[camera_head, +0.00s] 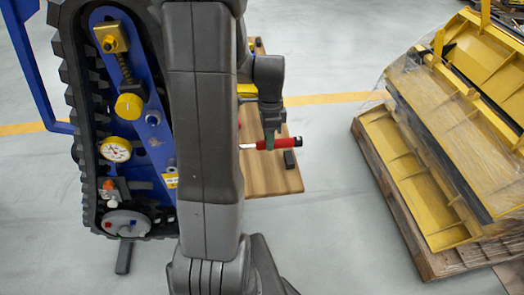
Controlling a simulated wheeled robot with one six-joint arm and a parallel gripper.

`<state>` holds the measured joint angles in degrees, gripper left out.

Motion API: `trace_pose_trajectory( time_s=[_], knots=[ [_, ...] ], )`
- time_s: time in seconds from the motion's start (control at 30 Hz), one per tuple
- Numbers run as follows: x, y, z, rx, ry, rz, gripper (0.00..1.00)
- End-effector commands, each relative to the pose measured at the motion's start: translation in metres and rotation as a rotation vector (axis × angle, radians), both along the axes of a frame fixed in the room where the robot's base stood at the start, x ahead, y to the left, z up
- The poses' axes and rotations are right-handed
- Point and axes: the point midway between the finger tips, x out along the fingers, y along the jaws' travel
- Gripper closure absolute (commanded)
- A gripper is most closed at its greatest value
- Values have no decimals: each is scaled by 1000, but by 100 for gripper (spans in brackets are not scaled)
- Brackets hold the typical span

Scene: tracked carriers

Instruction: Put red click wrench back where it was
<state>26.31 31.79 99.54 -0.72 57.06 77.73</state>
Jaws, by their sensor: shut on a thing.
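The red click wrench (285,143) is held level, with its red and black handle to the right and its silver shaft to the left. My gripper (269,140) is shut on the wrench near the left part of the handle. It points down over the right part of a wooden bench top (265,184). The left end of the wrench is hidden behind my arm. I cannot tell whether the wrench touches the wood or hangs above it.
A blue tracked carrier (153,143) stands at the left, with a yellow cylinder (129,106) and a round gauge (117,149) on its side. A small dark block (290,158) is at the bench's right edge. A pallet (424,257) with yellow steel parts (405,180) stands at the right. Clear floor lies between.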

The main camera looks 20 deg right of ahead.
Motion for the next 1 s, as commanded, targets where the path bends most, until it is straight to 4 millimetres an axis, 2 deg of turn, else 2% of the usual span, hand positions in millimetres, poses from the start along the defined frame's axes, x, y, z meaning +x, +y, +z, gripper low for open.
trace_pose_trajectory(
  time_s=[0.43, 0.7, 0.73, 0.83, 1.0],
  knots=[
    [0, 0, -48, 1, 3, 0, 100],
    [0, 0, -53, 0, 0, 0, 100],
    [0, 0, -54, 0, 0, 0, 72],
    [0, 0, -54, 0, 1, 0, 52],
    [0, 0, -53, 0, 0, 0, 52]
  ],
)
